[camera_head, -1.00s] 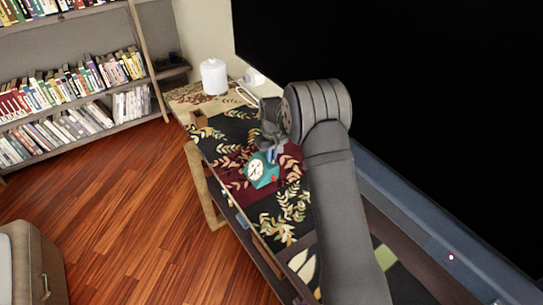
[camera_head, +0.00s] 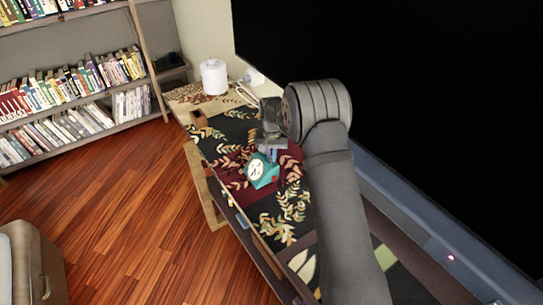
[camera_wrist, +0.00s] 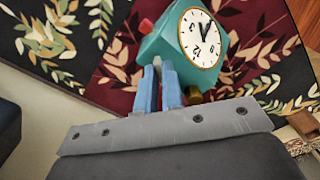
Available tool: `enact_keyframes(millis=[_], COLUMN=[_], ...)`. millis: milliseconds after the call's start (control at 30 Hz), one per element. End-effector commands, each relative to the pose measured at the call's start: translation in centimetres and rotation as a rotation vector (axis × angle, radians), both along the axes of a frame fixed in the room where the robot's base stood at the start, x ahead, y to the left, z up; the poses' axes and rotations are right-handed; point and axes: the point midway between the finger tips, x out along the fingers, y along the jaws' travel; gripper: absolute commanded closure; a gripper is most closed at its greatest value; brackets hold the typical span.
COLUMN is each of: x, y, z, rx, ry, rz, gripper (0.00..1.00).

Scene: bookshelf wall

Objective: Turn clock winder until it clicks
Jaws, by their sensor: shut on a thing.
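A teal clock (camera_head: 266,181) with a round white face and gold rim stands on the dark red part of the patterned cloth. In the wrist view the clock (camera_wrist: 165,41) is close up, with a red part (camera_wrist: 146,26) at one side and a brownish-gold part (camera_wrist: 194,97) at its lower edge. My gripper (camera_wrist: 158,72) has its blue fingers close together against the clock's back, shut on a small part there. I take this to be the winder; the fingers mostly hide it. In the head view my gripper (camera_head: 271,148) is just behind the clock.
A long cabinet (camera_head: 214,212) bears the cloth (camera_head: 285,212). A white canister (camera_head: 214,77) and a small brown box (camera_head: 199,119) stand towards its far end. A large black screen (camera_head: 420,90) rises on the right. Bookshelves (camera_head: 105,92) are at the back left.

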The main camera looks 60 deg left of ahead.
Motion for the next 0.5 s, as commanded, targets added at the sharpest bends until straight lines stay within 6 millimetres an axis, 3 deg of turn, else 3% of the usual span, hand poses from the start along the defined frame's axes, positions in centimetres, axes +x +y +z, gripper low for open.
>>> enact_keyframes(millis=[367,400,500], x=[0.04,0.04,0.03], y=[0.07,0.07,0.05], z=[0.12,0.12,0.09], rx=[0.003,0.003,0.002], ry=[-0.001,-0.001,0.000], rz=[-0.004,-0.004,-0.004], gripper=[1.00,0.89,0.71])
